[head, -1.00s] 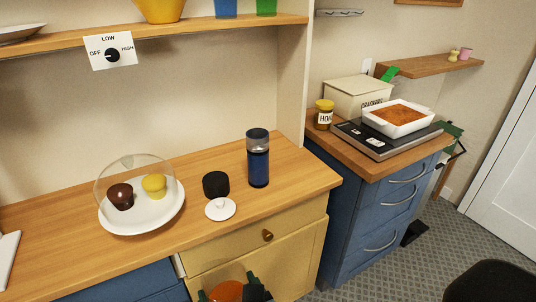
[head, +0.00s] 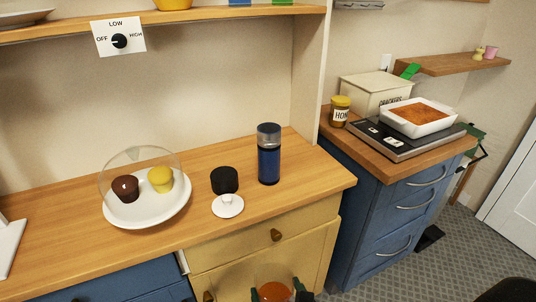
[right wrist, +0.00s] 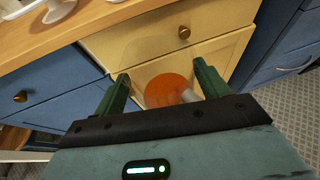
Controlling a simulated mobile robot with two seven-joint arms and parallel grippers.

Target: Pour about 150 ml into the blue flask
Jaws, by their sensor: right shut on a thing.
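The blue flask (head: 269,164) stands upright on the wooden counter, with a clear band and dark rim at its top. A black cap (head: 224,180) and a small white knobbed lid (head: 228,205) lie to its left. My right gripper (head: 276,289) is low at the bottom edge of the head view, in front of the cream drawers and below the flask. It is shut on a vessel of orange liquid (head: 272,292), apart from the flask. In the right wrist view the vessel (right wrist: 166,90) sits between the green fingers, with a pale tube-like part; its lower part is hidden.
A white plate (head: 150,213) under a clear dome holds a brown and a yellow muffin, left of the cap. The counter's front edge (head: 330,187) lies between my right gripper and the flask. A shelf (head: 220,14) runs above. The counter right of the flask is clear.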

